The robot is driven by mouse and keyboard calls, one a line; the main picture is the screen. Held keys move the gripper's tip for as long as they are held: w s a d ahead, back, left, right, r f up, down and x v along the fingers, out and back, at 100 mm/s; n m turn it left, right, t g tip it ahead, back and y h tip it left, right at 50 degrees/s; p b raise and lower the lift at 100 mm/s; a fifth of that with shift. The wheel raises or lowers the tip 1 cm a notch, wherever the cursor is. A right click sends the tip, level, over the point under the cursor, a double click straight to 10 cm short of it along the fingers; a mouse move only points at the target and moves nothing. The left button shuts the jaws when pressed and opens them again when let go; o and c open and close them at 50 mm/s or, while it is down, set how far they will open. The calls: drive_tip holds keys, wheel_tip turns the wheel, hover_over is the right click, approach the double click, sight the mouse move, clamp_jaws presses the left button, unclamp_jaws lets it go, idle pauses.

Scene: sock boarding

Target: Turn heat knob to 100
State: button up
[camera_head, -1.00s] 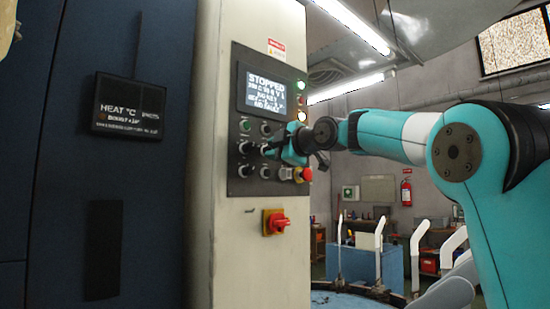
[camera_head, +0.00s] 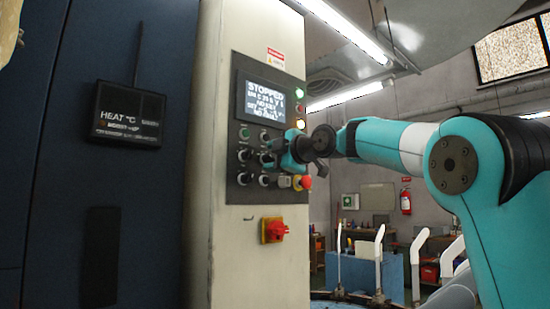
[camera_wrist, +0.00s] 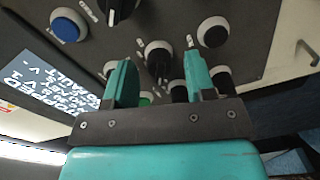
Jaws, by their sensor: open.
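The control panel (camera_head: 232,170) on the cream machine column carries several knobs and buttons below a lit display (camera_head: 270,103) reading STOPPED. My gripper (camera_head: 281,152) is in front of the panel's right-hand knobs and hides some of them. In the wrist view my gripper (camera_wrist: 158,76) is open, its two teal fingers pointing at the panel. A black knob (camera_wrist: 157,54) with a pale ring lies between the fingertips; I cannot tell whether they touch it. Its label is too small to read, so I cannot tell if it is the heat knob.
A red emergency button (camera_head: 306,182) sits at the panel's lower right, close to my gripper. A red and yellow switch (camera_head: 273,229) is below. A HEAT °C sign (camera_head: 127,115) hangs on the dark blue wall at left. A blue button (camera_wrist: 66,27) shows in the wrist view.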

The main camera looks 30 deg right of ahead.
drive_tip(key=f+b+v, duration=0.1)
drive_tip(key=b+v, duration=0.2)
drive_tip(key=v, duration=1.4)
drive_tip(key=shift+s+r, duration=0.25)
drive_tip(key=shift+r, duration=0.1)
